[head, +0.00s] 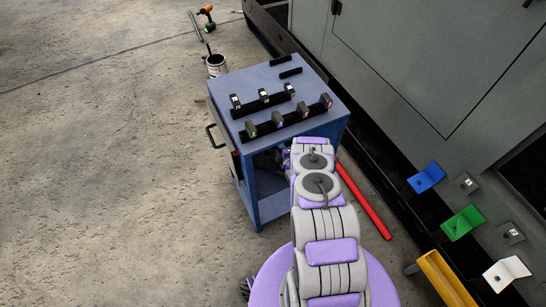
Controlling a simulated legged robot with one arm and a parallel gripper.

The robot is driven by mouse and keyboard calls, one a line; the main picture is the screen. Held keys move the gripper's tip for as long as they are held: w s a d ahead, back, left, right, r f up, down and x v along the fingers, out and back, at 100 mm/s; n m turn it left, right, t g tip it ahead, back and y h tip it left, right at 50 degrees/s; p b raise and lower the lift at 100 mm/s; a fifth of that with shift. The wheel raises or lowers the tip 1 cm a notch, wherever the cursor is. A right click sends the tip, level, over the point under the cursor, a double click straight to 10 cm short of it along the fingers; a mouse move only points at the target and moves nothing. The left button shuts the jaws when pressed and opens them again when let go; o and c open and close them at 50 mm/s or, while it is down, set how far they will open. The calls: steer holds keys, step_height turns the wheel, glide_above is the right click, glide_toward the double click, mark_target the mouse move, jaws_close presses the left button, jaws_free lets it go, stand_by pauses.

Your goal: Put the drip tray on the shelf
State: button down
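My arm reaches forward to the front of a blue cart. My gripper (278,157) is at its far end, only partly visible as dark shapes under the cart's top; its fingers and anything between them cannot be made out. The blue cart has an open front with a lower shelf (270,206) inside, partly hidden by my arm. I cannot pick out a drip tray for certain.
Several small dark-and-white parts stand in black racks on the cart top (240,89). A red bar (364,202) lies right of the cart. Blue (426,178), green (462,223) and white (507,273) brackets and a yellow piece (446,281) line the grey enclosure (400,65).

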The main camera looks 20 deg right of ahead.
mark_target(273, 159)
steer(key=shift+f, duration=0.65)
steer(key=shift+a, duration=0.45)
steer(key=a, duration=0.1)
steer(key=s+a, duration=0.1)
steer(key=a, duration=0.1)
steer(key=shift+a, duration=0.2)
steer(key=shift+d+f+b, duration=0.15)
steer(key=shift+f+b, duration=0.2)
steer(key=shift+f, duration=0.2)
steer(key=c, duration=1)
jaws_free()
steer(key=shift+c, duration=0.2)
steer(key=p+v, duration=0.3)
steer(key=v, duration=0.9)
steer(key=shift+f, duration=0.1)
